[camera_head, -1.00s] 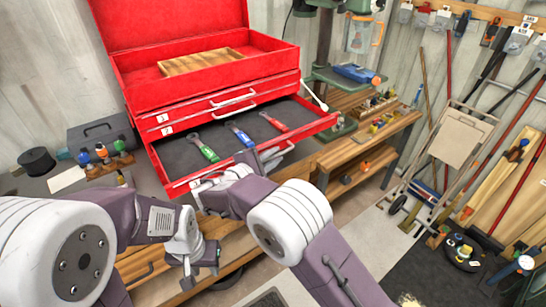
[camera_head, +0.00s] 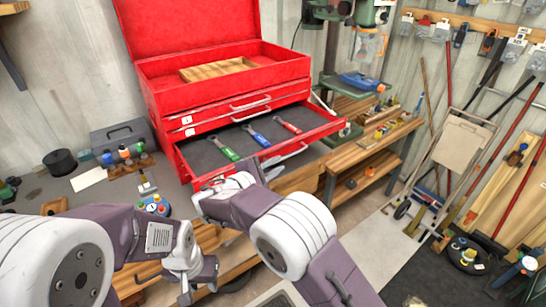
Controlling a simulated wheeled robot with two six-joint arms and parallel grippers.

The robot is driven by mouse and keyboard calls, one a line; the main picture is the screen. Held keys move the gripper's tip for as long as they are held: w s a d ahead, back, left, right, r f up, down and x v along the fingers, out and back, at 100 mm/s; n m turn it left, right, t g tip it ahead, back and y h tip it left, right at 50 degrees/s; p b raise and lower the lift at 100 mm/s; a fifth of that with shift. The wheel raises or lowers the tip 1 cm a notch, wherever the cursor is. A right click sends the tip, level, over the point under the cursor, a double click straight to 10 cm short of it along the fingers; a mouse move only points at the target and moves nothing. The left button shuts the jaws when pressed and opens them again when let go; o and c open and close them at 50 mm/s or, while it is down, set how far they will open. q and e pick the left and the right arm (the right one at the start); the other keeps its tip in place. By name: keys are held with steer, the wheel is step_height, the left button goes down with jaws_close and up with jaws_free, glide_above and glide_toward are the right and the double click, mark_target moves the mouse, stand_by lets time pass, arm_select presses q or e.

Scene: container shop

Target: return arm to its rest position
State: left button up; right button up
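My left arm comes in from the left. Its gripper (camera_head: 200,282) hangs low in front of the bench, with its fingers apart and nothing seen between them. My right arm comes in from the lower right. Its gripper (camera_head: 232,183) is in front of the open drawer (camera_head: 185,157) of the red toolbox and overlaps the drawer's front edge in the picture. I cannot tell whether it touches the drawer. The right fingers are mostly hidden by the wrist, so their opening is unclear.
Green, blue and red-handled tools (camera_head: 224,151) lie in the drawer. The red toolbox (camera_head: 165,100) stands on a workbench (camera_head: 345,155). A round base with coloured knobs (camera_head: 153,205) is near my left arm. A hand truck (camera_head: 450,150) stands right.

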steer(key=d+r+m+g+h, duration=0.2)
steer(key=d+r+m+h, duration=0.3)
steer(key=d, duration=0.7)
steer(key=s+d+f+m+g+y, duration=0.3)
steer(key=s+d+g, duration=0.35)
steer(key=d, duration=0.75)
steer(key=s+d+f+m+g+y, duration=0.35)
steer(key=s+f, duration=0.55)
steer(key=s, duration=0.4)
steer(key=s+a+f+m+y, duration=0.6)
steer(key=s+a+f+y, duration=0.1)
steer(key=a, duration=0.5)
steer(key=shift+s+f+t, duration=0.3)
steer(key=shift+s+f, duration=0.45)
steer(key=shift+s, duration=0.05)
